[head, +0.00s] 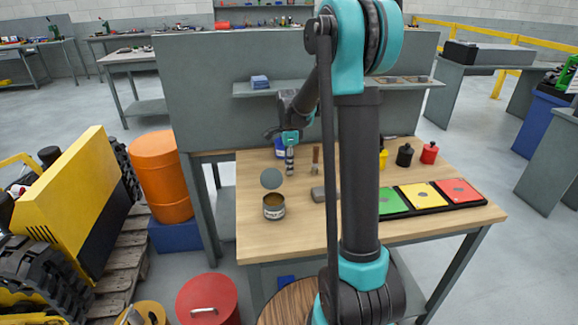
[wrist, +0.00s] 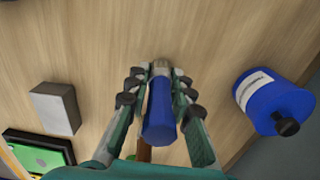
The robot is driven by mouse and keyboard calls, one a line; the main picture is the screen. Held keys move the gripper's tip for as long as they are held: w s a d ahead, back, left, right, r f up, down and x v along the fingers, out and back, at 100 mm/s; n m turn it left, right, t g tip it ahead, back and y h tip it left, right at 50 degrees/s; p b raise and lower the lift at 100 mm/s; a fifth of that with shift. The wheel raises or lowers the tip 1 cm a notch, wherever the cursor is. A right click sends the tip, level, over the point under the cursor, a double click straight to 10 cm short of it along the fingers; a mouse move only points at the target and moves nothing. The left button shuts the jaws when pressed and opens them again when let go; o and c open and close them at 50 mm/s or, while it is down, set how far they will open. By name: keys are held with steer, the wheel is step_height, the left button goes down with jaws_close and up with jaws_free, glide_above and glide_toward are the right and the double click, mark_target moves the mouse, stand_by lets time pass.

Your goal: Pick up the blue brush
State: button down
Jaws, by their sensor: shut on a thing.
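The blue brush (wrist: 158,115) is between the two fingers of my gripper (wrist: 159,82) in the wrist view. Its thick blue handle points towards the camera and its pale end points at the wooden tabletop. The fingers are shut on it from both sides. In the head view my gripper (head: 290,138) is over the back left part of the workbench, with the brush (head: 290,160) hanging roughly upright below it. I cannot tell whether the brush's lower end touches the table.
Close by on the workbench (head: 300,233) are a blue can (wrist: 275,97), a grey block (wrist: 55,107), a brown-handled tool (head: 315,158) and an open tin (head: 274,207) with its lid (head: 271,178). A tray (head: 420,208) with coloured panels lies right. A panel with a shelf (head: 300,88) stands behind.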

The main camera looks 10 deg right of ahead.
step_height(320, 180, up, 20)
steer(key=shift+f, duration=0.2)
steer(key=shift+s, duration=0.15)
stand_by(2.2)
